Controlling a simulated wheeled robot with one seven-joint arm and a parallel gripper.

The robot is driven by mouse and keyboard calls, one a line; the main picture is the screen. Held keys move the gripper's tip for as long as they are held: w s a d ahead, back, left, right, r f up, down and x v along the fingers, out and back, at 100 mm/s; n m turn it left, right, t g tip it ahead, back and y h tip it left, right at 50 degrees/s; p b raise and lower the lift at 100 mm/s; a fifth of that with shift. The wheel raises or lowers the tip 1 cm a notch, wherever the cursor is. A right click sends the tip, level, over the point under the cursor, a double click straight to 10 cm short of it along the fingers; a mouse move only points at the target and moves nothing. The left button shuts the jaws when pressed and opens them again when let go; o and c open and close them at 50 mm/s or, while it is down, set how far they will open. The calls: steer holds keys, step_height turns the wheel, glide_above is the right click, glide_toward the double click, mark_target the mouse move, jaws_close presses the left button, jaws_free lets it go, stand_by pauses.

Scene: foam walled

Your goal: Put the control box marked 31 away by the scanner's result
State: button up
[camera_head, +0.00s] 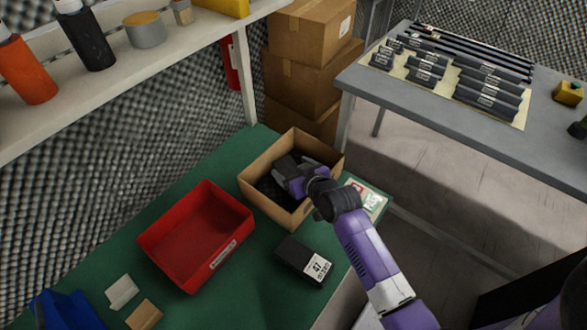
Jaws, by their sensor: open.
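My purple and black gripper (279,178) reaches into the open cardboard box (252,192) on the green bench. A dark shape lies under it inside the box; my gripper hides most of it, so I cannot tell what it is. A black control box (303,260) with a white label reading 47 lies on the bench in front of the cardboard box. I see no label reading 31. An empty red tray (163,250) with a small label on its front stands to the left. I cannot make out a scanner.
A white card with red and green marks (371,198) lies at the bench's right edge. Blue bin (62,312) and small blocks (122,291) are front left. A shelf with bottles (150,62) overhangs the left. A grey table (440,125) with dark bars stands right.

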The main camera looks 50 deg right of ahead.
steer(key=shift+s, duration=0.15)
steer(key=v, duration=0.6)
steer(key=r+p+v, duration=0.1)
steer(key=v, duration=0.5)
steer(key=s+a+r+n+t+y, duration=0.1)
steer(key=s+a+r+n+y, duration=0.1)
steer(key=s+a+r, duration=0.4)
steer(key=s+a+r+n+t+y, duration=0.2)
steer(key=s+a+r, duration=0.4)
steer(key=s+a, duration=0.7)
steer(key=shift+s+t+y, duration=0.3)
steer(key=shift+s, duration=0.85)
steer(key=shift+s+a+r, duration=0.1)
steer(key=shift+a, duration=0.05)
